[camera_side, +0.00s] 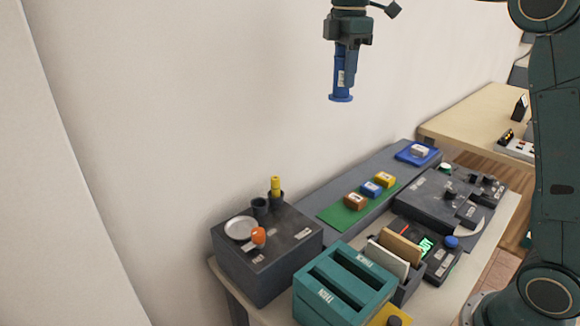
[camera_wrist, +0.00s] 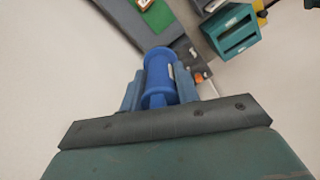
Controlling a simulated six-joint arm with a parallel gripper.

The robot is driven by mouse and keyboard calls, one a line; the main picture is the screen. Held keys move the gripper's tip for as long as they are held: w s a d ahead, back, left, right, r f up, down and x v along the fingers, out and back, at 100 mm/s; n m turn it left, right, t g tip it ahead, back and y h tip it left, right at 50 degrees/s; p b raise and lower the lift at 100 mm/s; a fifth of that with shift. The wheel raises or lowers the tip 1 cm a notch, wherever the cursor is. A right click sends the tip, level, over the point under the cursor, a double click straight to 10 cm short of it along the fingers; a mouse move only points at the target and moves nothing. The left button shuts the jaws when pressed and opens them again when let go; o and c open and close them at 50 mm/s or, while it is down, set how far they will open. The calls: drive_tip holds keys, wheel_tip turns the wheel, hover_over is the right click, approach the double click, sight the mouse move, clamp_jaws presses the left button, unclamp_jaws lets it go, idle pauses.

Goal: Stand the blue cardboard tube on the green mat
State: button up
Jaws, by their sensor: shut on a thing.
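My gripper (camera_side: 343,72) is shut on the blue cardboard tube (camera_side: 340,95) and holds it upright, high above the table. The tube has a flared rim at its lower end and a white label. In the wrist view the blue tube (camera_wrist: 158,75) sits between the two fingers. The green mat (camera_side: 334,216) lies on a long grey shelf (camera_side: 302,198), below my gripper. Several small boxes, orange, blue and yellow, stand along the mat's right part; its left part is bare. Part of the mat also shows at the top of the wrist view (camera_wrist: 158,17).
A dark block (camera_side: 290,250) at the left holds a white plate, an orange item and a yellow tube in a cup. A teal crate (camera_side: 345,280) stands in front. A blue tray (camera_side: 430,158) with a small box lies at the shelf's far end. A white wall stands behind.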

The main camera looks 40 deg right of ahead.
drive_tip(key=shift+s+d+f+m, duration=0.15)
drive_tip(key=shift+s+d, duration=0.15)
drive_tip(key=shift+d, duration=0.15)
drive_tip(key=shift+s+d+r+m, duration=0.15)
drive_tip(key=shift+s+d, duration=0.1)
drive_tip(key=shift+d, duration=0.15)
wheel_tip(320, 180, down, 27)
drive_tip(key=shift+r, duration=0.15)
drive_tip(key=shift+s, duration=0.1)
drive_tip(key=shift+f, duration=2.1)
drive_tip(key=shift+f, duration=0.6)
drive_tip(key=o, duration=1.3)
drive_tip(key=shift+r, duration=0.1)
